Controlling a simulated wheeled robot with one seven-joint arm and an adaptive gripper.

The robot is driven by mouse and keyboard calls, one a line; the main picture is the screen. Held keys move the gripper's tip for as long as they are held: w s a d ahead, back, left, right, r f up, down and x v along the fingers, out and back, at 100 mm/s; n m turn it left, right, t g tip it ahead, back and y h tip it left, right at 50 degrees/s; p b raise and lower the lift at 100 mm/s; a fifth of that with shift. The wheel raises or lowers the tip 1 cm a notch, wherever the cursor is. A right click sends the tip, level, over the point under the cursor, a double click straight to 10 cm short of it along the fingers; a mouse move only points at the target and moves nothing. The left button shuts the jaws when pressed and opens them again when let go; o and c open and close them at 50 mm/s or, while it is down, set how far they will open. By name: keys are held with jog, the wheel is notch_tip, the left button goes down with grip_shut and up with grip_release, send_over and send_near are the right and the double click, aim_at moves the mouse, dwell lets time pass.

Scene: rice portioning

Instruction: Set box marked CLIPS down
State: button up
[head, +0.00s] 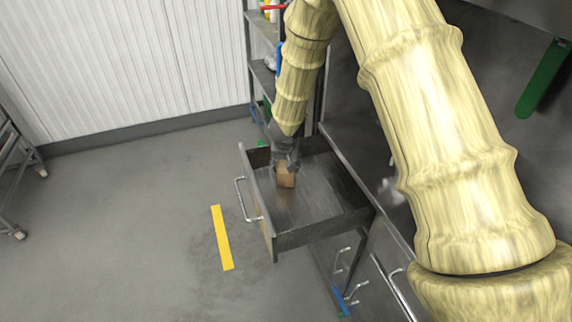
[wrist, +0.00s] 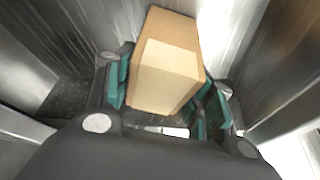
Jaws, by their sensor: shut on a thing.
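A small brown cardboard box (head: 286,177) is in my gripper (head: 285,162), inside the open drawer (head: 320,194) near its back left corner in the head view. In the wrist view the box (wrist: 166,66) sits between the green finger pads of my gripper (wrist: 160,100), which are shut on its sides. A paler patch covers part of the face turned to the camera. No CLIPS marking can be read. I cannot tell whether the box touches the drawer floor.
The rest of the drawer floor is bare. The drawer front has a metal handle (head: 241,199). A shelf rack (head: 262,72) stands behind the drawer. A yellow floor strip (head: 222,237) lies to the left, with open floor around it. A wheeled rack (head: 14,165) is at the far left.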

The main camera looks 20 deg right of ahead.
jog(key=shift+f, duration=0.1)
jog(key=o, duration=1.1)
jog(key=shift+o, duration=0.2)
jog(key=shift+s+r+p, duration=0.1)
jog(key=shift+r+p, duration=0.25)
jog(key=shift+r, duration=0.2)
jog(key=p+v, duration=0.8)
jog(key=v, duration=0.3)
jog(key=shift+s+a, duration=0.1)
